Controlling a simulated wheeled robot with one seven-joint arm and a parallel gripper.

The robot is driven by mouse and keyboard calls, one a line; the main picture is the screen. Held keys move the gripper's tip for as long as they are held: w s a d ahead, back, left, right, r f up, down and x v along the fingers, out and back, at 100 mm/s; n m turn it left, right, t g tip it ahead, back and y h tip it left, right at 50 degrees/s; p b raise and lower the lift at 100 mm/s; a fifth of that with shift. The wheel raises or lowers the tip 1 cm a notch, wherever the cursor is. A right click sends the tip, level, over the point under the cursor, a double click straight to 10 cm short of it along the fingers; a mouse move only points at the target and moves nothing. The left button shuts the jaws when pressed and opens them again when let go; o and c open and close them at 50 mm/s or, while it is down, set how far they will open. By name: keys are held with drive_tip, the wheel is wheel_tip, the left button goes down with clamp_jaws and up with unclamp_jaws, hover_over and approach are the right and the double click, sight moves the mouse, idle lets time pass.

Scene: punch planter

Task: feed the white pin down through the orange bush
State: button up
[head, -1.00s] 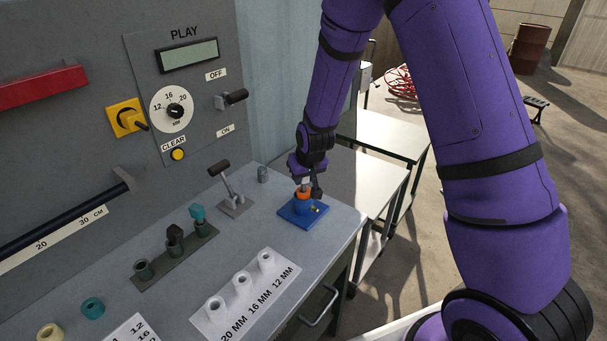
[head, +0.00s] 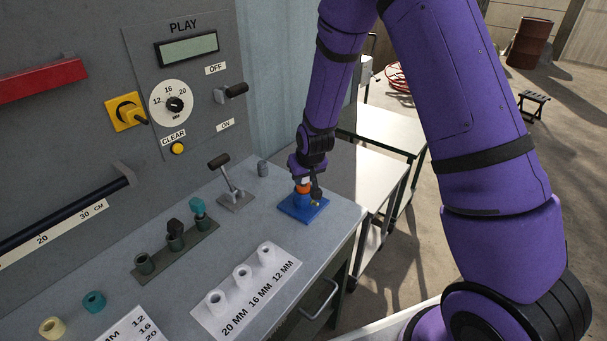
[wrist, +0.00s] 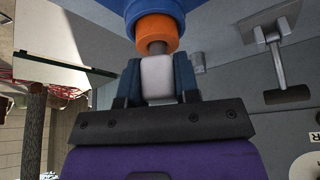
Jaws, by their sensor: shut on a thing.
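My gripper (wrist: 157,78) is shut on the white pin (wrist: 157,76), its blue fingers on either side of the pin's white block-like head. A darker shank (wrist: 157,47) runs from the head to the orange bush (wrist: 155,31). Its end is out of sight at the bush's opening, so how deep it sits cannot be told. The bush also shows in the head view (head: 302,189), on the blue fixture (head: 301,211) at the bench's right end. My gripper is directly above the bush in the head view.
A lever (head: 232,184) stands left of the fixture, with a small grey cylinder (head: 263,169) behind. A white rack (head: 242,305) with several holders and a dark rack (head: 176,252) are nearer. The bench's right edge is close to the fixture.

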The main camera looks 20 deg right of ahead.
drive_tip(key=shift+f, duration=0.3)
drive_tip(key=o, duration=1)
drive_tip(key=v, duration=1.1)
